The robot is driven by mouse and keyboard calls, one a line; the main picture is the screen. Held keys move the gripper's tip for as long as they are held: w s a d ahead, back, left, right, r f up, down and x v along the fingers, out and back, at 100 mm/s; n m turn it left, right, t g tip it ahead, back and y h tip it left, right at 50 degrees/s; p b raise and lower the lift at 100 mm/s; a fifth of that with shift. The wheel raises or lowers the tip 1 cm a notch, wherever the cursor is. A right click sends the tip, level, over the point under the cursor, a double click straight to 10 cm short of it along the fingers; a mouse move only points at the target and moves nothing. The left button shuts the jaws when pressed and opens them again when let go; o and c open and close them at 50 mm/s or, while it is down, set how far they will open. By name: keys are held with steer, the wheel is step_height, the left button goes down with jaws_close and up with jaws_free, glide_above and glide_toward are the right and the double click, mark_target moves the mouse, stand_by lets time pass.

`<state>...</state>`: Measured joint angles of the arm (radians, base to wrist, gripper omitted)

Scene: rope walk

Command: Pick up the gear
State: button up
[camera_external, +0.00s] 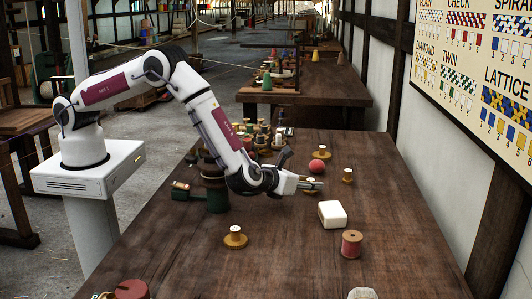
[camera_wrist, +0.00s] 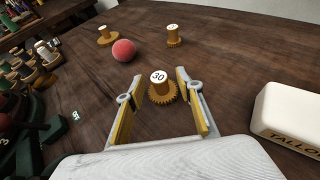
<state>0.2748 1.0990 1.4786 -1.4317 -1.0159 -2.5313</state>
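In the wrist view, a brass-coloured toothed gear (camera_wrist: 163,97) with a pale hub marked 30 appears between the two fingers of my gripper (camera_wrist: 159,75). The fingers are open, with a gap on each side of the gear. The gear seems to sit on the table below; whether the tips are level with it I cannot tell. In the external view my gripper (camera_external: 314,184) is low over the table and I cannot make out this gear there. Similar pale-topped brass pieces stand farther off: a wide one (camera_wrist: 106,39) and a narrower one (camera_wrist: 173,39). Another stands nearer the camera (camera_external: 235,240).
A red ball (camera_external: 316,166) lies beyond my gripper. A white tallow block (camera_external: 332,214) is to the right, with a pink spool (camera_external: 351,243) nearby. A dark green post (camera_external: 216,190) and several small spools (camera_external: 262,140) crowd the left. The table's front middle is mostly clear.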

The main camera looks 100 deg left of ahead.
jaws_close()
steer(key=shift+r, duration=0.25)
step_height(320, 180, up, 10)
steer(key=shift+f, duration=0.2)
stand_by(0.6)
stand_by(0.5)
